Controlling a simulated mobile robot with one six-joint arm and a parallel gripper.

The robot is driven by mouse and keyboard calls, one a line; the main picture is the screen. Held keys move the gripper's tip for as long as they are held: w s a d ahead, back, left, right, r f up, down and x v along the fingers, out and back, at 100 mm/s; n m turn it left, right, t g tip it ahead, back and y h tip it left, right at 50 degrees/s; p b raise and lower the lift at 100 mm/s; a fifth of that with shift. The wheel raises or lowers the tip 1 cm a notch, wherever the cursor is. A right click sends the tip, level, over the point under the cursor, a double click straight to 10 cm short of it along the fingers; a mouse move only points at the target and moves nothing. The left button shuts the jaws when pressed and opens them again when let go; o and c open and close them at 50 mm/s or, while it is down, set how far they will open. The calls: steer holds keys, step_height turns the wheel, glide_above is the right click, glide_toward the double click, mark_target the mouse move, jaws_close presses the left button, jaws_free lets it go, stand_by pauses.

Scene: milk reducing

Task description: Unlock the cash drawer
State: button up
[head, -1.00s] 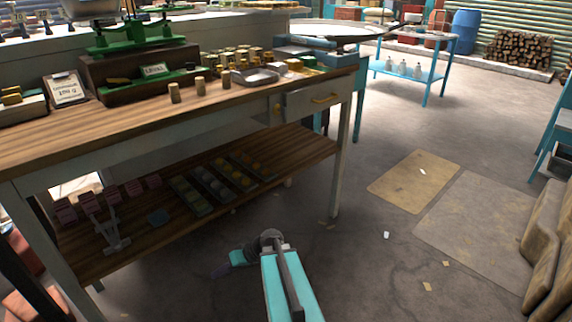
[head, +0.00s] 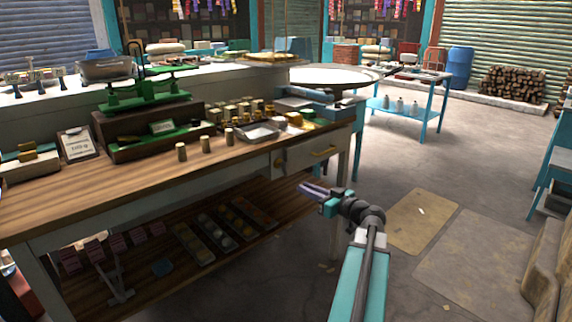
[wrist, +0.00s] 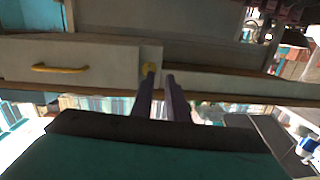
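The cash drawer (head: 300,158) is closed in the right end of the wooden counter, with a yellow handle (head: 322,152) on its pale front. Left of it is a small panel with a yellow lock fitting (head: 278,162). My gripper (head: 304,187) is below and in front of the drawer, apart from it. In the wrist view, the drawer front (wrist: 85,60) is at the left. The lock fitting (wrist: 149,68) shows just beyond the left fingertip, which partly covers it. The two purple fingers (wrist: 160,76) stand apart with nothing seen between them. Whether a key sits in the lock is too small to tell.
The counter top (head: 150,185) holds a green scale (head: 150,90), several brass weights and a metal tray (head: 258,132). A lower shelf (head: 150,275) with trays lies below. The floor (head: 440,165) to the right is clear.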

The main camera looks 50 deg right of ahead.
mark_target(286, 167)
steer(key=r, duration=0.1)
steer(key=s+d+r, duration=0.1)
steer(key=d+r, duration=0.1)
steer(key=shift+s+t+h, duration=0.3)
steer(key=shift+s, duration=0.1)
steer(key=shift+w, duration=0.15)
steer(key=w, duration=1.3)
steer(key=shift+w+d, duration=0.25)
steer(key=shift+d, duration=0.15)
